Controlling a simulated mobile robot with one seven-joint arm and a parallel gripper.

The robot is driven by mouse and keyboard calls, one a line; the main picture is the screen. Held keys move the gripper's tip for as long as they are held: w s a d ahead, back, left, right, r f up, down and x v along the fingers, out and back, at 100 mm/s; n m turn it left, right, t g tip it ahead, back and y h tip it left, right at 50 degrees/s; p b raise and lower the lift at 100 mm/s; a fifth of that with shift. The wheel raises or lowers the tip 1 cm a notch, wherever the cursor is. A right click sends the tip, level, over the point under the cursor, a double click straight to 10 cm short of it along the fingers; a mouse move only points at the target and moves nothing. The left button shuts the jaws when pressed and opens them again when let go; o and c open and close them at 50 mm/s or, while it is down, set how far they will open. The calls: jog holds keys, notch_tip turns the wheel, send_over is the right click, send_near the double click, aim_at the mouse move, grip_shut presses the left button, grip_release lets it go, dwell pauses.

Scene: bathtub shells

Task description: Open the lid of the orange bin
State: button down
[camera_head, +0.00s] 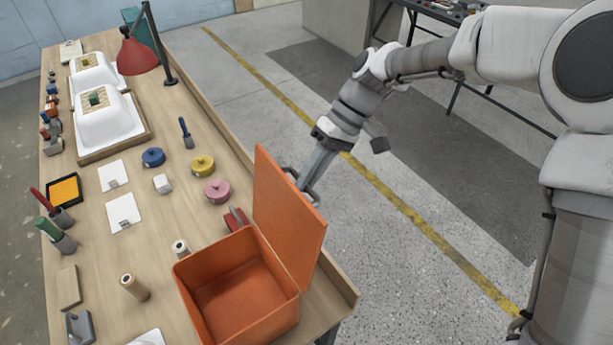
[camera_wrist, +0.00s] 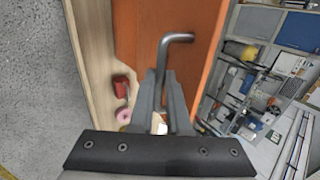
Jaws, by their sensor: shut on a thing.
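The orange bin (camera_head: 236,292) stands on the near end of the workbench with its inside visible and empty. Its orange lid (camera_head: 288,220) stands raised, about upright, along the bin's right side; it also shows in the wrist view (camera_wrist: 200,70). A grey metal handle (camera_wrist: 178,38) is on the lid's outer face. My gripper (camera_head: 305,188) is behind the lid in the head view, on its outer side. In the wrist view, my gripper (camera_wrist: 165,95) is shut on the handle. The fingertips are partly hidden behind the lid in the head view.
The workbench (camera_head: 150,205) holds several tape rolls, including a pink one (camera_head: 217,190), a red tool (camera_head: 236,219) beside the bin, and a red lamp (camera_head: 138,55). White shells (camera_head: 103,120) sit farther back. Open floor (camera_head: 420,180) lies right of the bench.

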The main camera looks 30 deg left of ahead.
jog(key=shift+w+d+f, duration=0.2)
jog(key=shift+d+f, duration=0.1)
jog(key=shift+f, duration=0.1)
jog(key=c, duration=0.9)
grip_release()
jog(key=shift+w, duration=0.2)
jog(key=shift+s+r, duration=0.1)
jog(key=shift+r, duration=0.05)
jog(key=shift+a, duration=0.1)
jog(key=shift+r, duration=0.1)
jog(key=b+v, duration=0.1)
jog(key=v, duration=1.6)
jog(key=shift+r, duration=0.1)
